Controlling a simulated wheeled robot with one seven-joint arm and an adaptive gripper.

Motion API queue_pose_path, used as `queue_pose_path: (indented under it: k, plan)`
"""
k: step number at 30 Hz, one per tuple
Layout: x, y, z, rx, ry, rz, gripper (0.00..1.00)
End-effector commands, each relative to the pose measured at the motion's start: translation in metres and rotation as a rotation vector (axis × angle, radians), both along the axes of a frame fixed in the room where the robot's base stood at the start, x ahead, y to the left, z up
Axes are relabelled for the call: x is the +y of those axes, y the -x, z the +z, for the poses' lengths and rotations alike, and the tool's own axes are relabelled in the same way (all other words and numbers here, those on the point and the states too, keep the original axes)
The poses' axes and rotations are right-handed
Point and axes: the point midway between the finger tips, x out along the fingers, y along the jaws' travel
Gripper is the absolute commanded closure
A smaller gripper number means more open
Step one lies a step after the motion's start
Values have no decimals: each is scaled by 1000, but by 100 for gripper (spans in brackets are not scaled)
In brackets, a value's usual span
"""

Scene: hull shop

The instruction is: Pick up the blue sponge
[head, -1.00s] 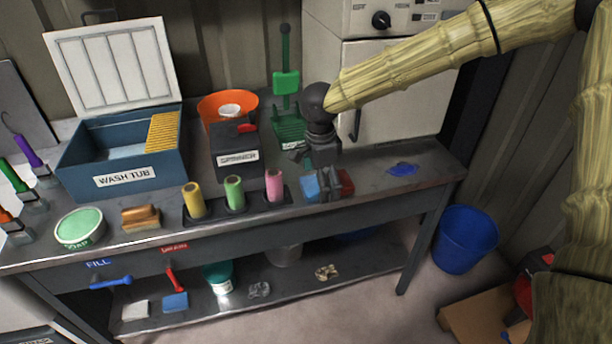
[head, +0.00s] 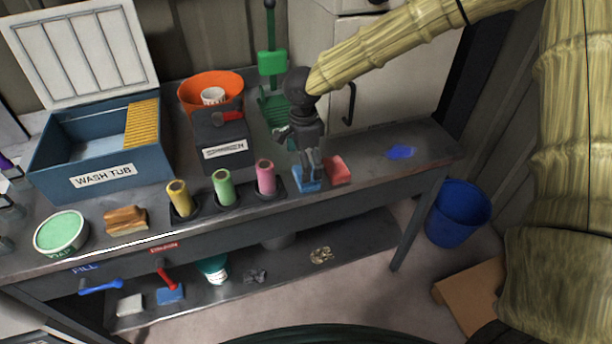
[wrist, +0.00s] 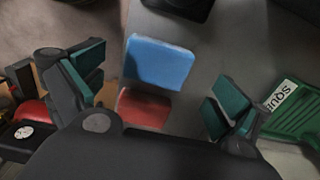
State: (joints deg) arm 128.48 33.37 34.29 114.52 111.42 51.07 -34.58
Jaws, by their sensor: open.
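The blue sponge (head: 304,186) is a flat block on the bench top, left of a red sponge (head: 337,170). My gripper (head: 309,172) points down over the blue sponge and hides part of it in the head view. In the wrist view my gripper (wrist: 160,85) is open, with its green-padded fingers apart to left and right. No finger visibly touches the blue sponge.
Upright yellow, green and pink rolls (head: 265,178) stand left of the sponges. A blue cloth-like patch (head: 401,152) lies to the right. A black box labelled as a spinner (head: 222,150) and a green item (wrist: 298,112) are nearby. A blue bucket (head: 458,213) stands on the floor.

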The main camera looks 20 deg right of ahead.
Motion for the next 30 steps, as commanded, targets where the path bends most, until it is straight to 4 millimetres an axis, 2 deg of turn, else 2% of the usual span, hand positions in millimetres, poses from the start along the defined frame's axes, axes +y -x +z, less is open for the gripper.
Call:
queue_pose_path:
  k: [12,21,22,27,28,30]
  plan:
    - [-7,0,-45,1,0,-2,0]
    - [-7,0,-50,0,-1,-3,0]
    - [-7,0,-50,0,-1,-3,2]
    - [-7,0,-50,0,-1,-3,33]
    - [-7,0,-50,0,-1,-3,36]
    - [-7,0,-50,0,-1,-3,36]
